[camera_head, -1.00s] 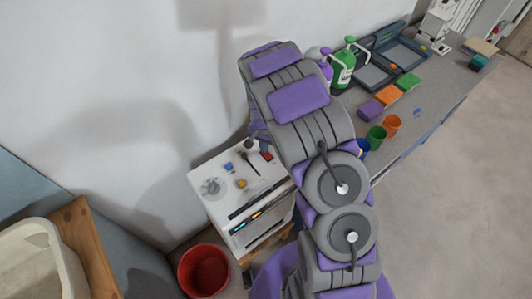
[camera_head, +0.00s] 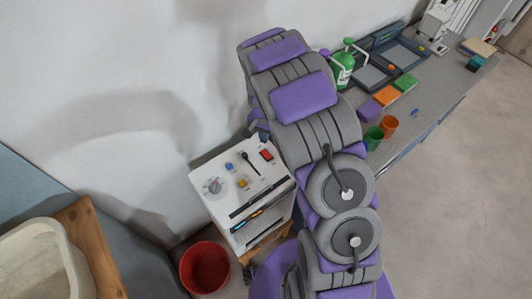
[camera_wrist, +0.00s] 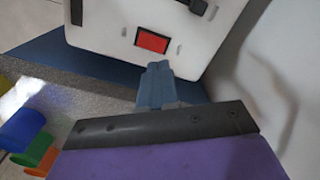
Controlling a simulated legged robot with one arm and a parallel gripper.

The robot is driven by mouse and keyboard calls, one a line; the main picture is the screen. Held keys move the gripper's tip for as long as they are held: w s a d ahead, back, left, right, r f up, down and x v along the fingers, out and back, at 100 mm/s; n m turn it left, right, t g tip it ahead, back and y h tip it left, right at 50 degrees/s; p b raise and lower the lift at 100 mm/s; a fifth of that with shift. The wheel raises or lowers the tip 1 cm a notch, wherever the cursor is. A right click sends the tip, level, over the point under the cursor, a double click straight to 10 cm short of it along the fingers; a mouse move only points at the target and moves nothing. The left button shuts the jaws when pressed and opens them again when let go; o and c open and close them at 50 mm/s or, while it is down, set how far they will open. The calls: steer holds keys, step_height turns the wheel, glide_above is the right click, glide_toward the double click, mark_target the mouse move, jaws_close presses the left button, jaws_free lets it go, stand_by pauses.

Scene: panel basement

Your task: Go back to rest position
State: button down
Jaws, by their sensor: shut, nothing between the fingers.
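My arm fills the middle of the head view, folded and raised between the white control panel box (camera_head: 222,180) and the workbench. In the wrist view my gripper (camera_wrist: 157,80) shows as a narrow grey-blue pair of fingers pressed together, with nothing between them. It points toward the white panel, which has a red rocker switch (camera_wrist: 152,40) and a dark slot. A gap seems to lie between the fingertips and the panel, but contact is hard to judge. In the head view my arm hides most of the gripper.
A red bucket (camera_head: 205,268) stands on the floor below the box. A pale bin (camera_head: 40,265) is at lower left. The bench (camera_head: 440,90) at right holds green and orange cups, coloured blocks, trays and a green bottle (camera_head: 342,68). White wall lies behind; open floor is at far right.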

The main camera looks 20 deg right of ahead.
steer(key=shift+r, duration=0.1)
stand_by(0.3)
steer(key=s+r+n+g, duration=0.1)
steer(key=s+r+n, duration=0.4)
steer(key=s+r, duration=1.85)
steer(key=s+n, duration=0.2)
steer(key=s, duration=1.1)
steer(key=shift+s+r+n+g, duration=0.15)
steer(key=shift+s+n+g, duration=0.15)
steer(key=shift+s+g, duration=0.1)
steer(key=shift+w, duration=0.2)
